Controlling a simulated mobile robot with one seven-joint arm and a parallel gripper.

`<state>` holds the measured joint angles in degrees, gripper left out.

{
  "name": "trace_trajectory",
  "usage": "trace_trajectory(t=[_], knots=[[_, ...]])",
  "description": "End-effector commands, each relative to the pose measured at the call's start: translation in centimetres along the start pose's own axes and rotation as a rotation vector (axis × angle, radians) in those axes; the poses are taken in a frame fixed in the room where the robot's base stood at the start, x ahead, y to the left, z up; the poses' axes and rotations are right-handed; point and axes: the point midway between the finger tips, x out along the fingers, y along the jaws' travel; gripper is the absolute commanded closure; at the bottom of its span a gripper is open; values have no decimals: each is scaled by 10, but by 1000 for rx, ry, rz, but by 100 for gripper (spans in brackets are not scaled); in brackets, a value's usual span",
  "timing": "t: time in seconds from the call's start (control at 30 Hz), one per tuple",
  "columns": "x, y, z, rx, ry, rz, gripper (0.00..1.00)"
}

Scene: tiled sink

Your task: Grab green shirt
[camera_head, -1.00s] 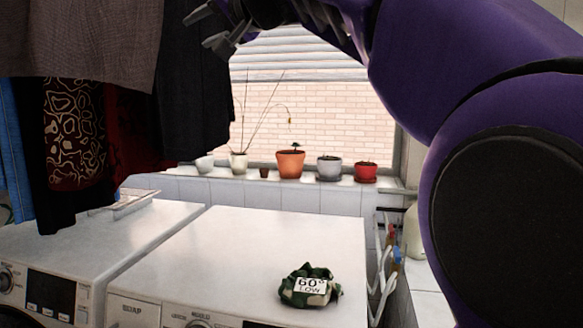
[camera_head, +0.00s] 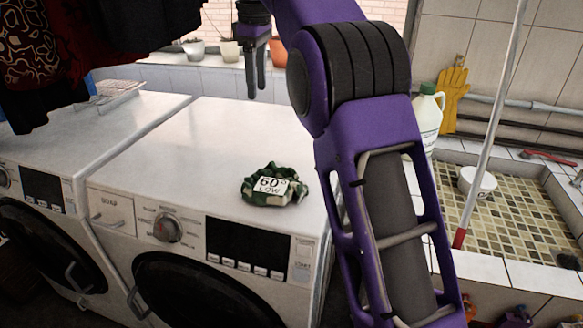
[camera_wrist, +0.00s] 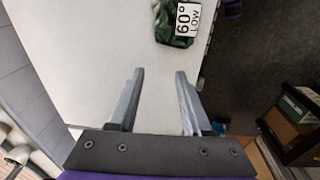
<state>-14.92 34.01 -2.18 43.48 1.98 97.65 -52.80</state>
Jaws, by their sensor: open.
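The green shirt (camera_head: 272,186) is a crumpled camouflage cloth with a white label reading "60° LOW". It lies on top of the right washing machine (camera_head: 228,125), near its front edge. In the wrist view the shirt (camera_wrist: 172,28) is at the top, beyond the fingertips and slightly right of the middle between them. My gripper (camera_head: 256,98) points down above the back part of the washer top, behind the shirt and apart from it. In the wrist view my gripper (camera_wrist: 160,75) is open, with nothing between its fingers.
A second washing machine (camera_head: 100,120) stands at the left with a wire rack (camera_head: 100,97) on it. Dark clothes (camera_head: 85,35) hang above it. Potted plants line the window sill behind. The washer top around the shirt is clear.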

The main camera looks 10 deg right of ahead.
Motion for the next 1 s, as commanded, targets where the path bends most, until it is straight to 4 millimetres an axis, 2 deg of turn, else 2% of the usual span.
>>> trace_trajectory(t=[0.1,0.33,0.73,0.83,1.0], knots=[[9,6,16,-31,-43,-44,51],[29,5,24,-49,-64,-66,51],[113,0,29,-47,-63,-64,51],[126,-1,30,-47,-62,-63,51],[136,-2,30,-47,-61,-62,51]])
